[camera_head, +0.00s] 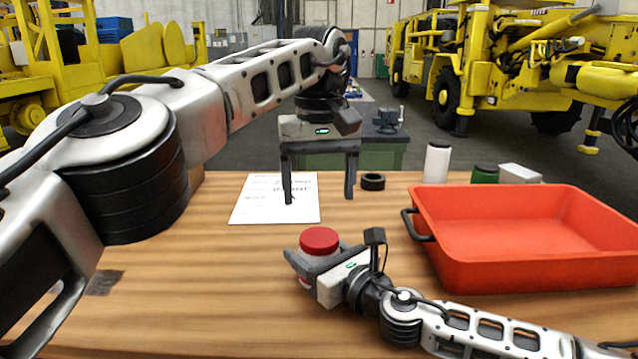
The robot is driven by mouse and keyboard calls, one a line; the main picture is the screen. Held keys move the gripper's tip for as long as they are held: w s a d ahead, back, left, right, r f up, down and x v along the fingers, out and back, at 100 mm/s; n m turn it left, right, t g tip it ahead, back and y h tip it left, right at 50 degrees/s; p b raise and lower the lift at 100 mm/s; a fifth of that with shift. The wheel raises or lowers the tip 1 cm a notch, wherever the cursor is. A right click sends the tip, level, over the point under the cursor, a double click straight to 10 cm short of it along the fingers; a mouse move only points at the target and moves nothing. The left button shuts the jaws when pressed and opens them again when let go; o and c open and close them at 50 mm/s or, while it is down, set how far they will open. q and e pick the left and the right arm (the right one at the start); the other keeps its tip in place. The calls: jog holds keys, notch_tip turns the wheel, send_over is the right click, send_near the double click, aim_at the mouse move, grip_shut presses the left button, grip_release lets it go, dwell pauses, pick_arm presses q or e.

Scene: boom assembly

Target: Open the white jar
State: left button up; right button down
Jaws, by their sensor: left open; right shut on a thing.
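A jar with a red lid (319,239) stands in the front middle of the wooden table, lid up. Its body is mostly hidden by my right gripper (311,262), which is shut around it from the right, below the lid. Only a small strip of the body shows at the lower left, so its colour is hard to tell. My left gripper (319,200) is open and empty, its two fingers pointing down. It is higher and farther back than the jar, over the paper's right edge.
A red tray (426,262) takes up the table's right side and looks empty. The front left table is largely clear.

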aim_at(319, 237)
pick_arm(q)
jog(key=shift+m, duration=1)
jog(key=shift+f, duration=4)
jog(key=c, duration=1)
jog(key=shift+c, duration=0.2)
